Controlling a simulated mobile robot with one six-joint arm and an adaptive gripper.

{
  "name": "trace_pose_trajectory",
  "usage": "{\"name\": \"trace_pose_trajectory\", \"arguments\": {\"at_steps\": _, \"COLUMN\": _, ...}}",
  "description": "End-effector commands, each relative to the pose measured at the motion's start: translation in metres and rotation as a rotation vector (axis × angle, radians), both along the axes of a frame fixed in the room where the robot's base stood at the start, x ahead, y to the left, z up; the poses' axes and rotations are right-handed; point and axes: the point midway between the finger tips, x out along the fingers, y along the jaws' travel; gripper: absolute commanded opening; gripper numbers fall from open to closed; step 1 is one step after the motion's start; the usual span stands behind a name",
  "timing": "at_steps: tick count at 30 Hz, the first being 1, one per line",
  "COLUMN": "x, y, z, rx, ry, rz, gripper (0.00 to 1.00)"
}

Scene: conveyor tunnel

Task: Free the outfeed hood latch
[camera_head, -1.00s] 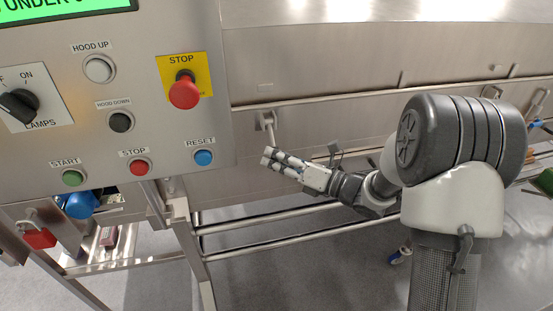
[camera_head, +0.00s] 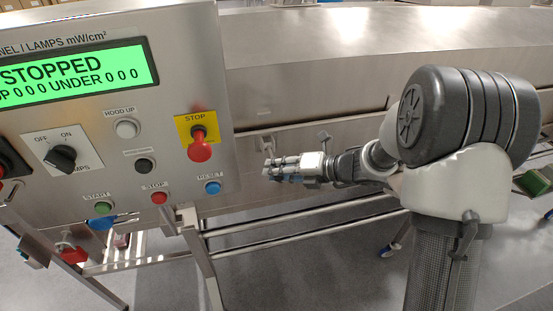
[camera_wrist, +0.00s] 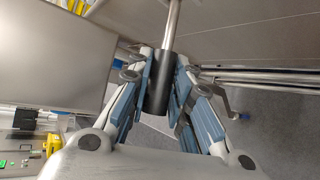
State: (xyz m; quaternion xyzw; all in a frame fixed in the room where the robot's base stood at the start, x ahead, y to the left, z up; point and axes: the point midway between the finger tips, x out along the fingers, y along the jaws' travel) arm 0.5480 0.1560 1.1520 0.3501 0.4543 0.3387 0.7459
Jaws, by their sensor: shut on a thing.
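The hood latch (camera_head: 266,143) is on the steel hood side, just right of the control panel. In the wrist view its bright metal rod (camera_wrist: 173,25) ends in a black cylindrical grip (camera_wrist: 160,88). My gripper (camera_head: 269,169) is at the latch in the head view, its fingers pointing left. In the wrist view my gripper (camera_wrist: 163,70) is shut on the black grip, with a blue-grey finger pad on each side. The latch's catch is too small and partly hidden, so I cannot tell whether it is engaged.
The control panel (camera_head: 100,160) stands close left of my gripper, with a red STOP button (camera_head: 199,148) jutting out on its yellow plate. Its green display (camera_head: 75,77) reads STOPPED. Steel rails (camera_head: 290,235) run below the hood (camera_head: 340,140).

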Motion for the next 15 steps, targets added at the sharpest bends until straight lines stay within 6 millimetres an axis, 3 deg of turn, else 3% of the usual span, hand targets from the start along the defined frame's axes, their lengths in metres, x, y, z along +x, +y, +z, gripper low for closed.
{"name": "trace_pose_trajectory", "arguments": {"at_steps": 1, "x": 0.000, "y": 0.000, "z": 0.013, "rx": -0.010, "ry": 0.033, "rz": 0.002, "gripper": 0.00}}
{"name": "trace_pose_trajectory", "arguments": {"at_steps": 15, "x": 0.005, "y": 0.002, "z": 0.045, "rx": -0.098, "ry": 0.339, "rz": 0.003, "gripper": 0.00}}
